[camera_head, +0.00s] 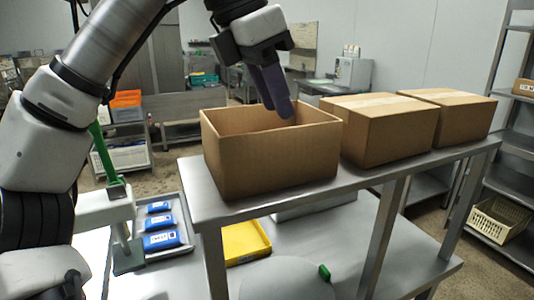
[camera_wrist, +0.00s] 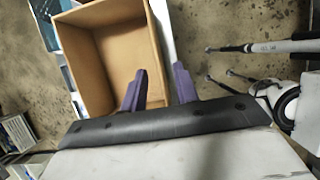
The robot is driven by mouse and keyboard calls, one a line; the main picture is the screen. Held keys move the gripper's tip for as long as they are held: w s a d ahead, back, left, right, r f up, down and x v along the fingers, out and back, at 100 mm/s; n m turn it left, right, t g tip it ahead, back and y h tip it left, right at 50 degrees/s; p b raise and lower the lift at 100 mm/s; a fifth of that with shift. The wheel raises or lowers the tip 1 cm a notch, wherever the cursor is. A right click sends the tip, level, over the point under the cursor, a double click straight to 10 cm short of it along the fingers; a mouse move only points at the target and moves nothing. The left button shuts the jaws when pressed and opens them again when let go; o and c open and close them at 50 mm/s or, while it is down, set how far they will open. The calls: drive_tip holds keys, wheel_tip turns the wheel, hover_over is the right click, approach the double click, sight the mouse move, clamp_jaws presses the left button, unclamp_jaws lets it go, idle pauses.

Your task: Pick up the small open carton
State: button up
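The small open carton (camera_head: 272,165) is a brown cardboard box with no lid, upright on the left end of the raised metal shelf. The wrist view shows its empty inside (camera_wrist: 112,55). My gripper (camera_head: 279,108) points down at the carton's rim, its purple fingers in front of the far wall in the head view. In the wrist view my gripper (camera_wrist: 160,80) is open and empty, one finger over the carton's inside and the other beyond its right wall. I cannot tell whether the fingertips are below the rim or touching the wall.
Two closed cartons (camera_head: 378,130) (camera_head: 452,112) stand to the right on the same shelf (camera_head: 290,203). Below it are a yellow tray (camera_head: 245,241) and a grey tray (camera_head: 183,238) with blue packs (camera_head: 161,241). A rack (camera_head: 500,205) stands at the right.

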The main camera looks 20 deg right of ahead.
sight(267, 142)
drive_tip(key=p+x, duration=0.2)
drive_tip(key=x, duration=0.6)
drive_tip(key=shift+w, duration=0.15)
drive_tip(key=shift+c, duration=0.3)
clamp_jaws()
